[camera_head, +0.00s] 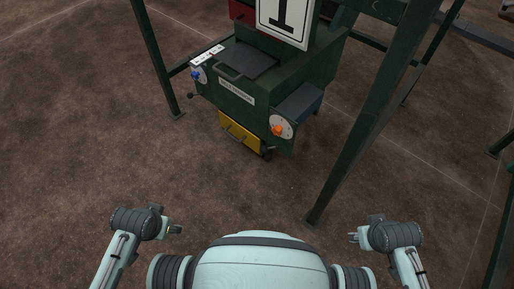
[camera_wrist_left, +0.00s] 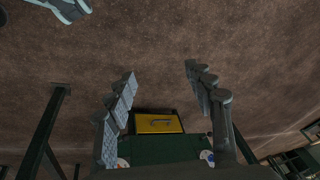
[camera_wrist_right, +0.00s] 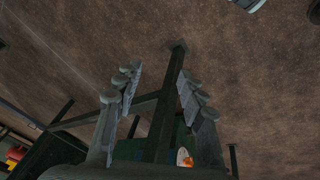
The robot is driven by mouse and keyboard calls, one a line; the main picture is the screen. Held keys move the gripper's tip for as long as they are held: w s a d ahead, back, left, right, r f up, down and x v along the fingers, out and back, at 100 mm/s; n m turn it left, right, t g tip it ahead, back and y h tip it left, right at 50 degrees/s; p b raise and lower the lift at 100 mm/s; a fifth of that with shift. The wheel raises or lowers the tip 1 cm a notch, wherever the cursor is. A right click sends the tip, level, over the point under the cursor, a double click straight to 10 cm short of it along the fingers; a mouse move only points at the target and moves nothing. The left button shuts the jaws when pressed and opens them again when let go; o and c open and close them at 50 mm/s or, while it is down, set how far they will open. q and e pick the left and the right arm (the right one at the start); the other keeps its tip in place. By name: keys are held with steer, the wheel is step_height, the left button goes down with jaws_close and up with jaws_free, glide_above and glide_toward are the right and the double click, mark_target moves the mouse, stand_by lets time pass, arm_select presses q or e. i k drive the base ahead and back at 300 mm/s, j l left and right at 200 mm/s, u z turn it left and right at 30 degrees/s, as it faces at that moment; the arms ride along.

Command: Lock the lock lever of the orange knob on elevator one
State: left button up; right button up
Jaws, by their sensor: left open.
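The green elevator (camera_head: 236,100) with the "1" sign stands ahead at the top middle. Its orange knob (camera_head: 277,129) sits on a round white dial at the right of the front. A small dark lever (camera_head: 270,149) shows below the dial; its exact position is too small to tell. The orange knob also shows low in the right wrist view (camera_wrist_right: 187,163). My left gripper (camera_head: 176,230) is open and empty, well in front of the elevator; its spread fingers show in the left wrist view (camera_wrist_left: 160,80). My right gripper (camera_head: 354,238) is open and empty, with fingers apart in its wrist view (camera_wrist_right: 158,75).
A blue knob (camera_head: 196,75) is on the elevator's left dial. A yellow panel (camera_head: 240,134) with a handle is low in front. A green frame leg (camera_head: 340,175) stands right of the orange knob, near my right arm. The brown floor (camera_head: 90,150) is clear at left.

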mark_target(263, 149)
steer(key=i+j+z, duration=0.4)
steer(key=j, duration=1.65)
steer(key=j+z, duration=0.45)
steer(key=j, duration=1.6)
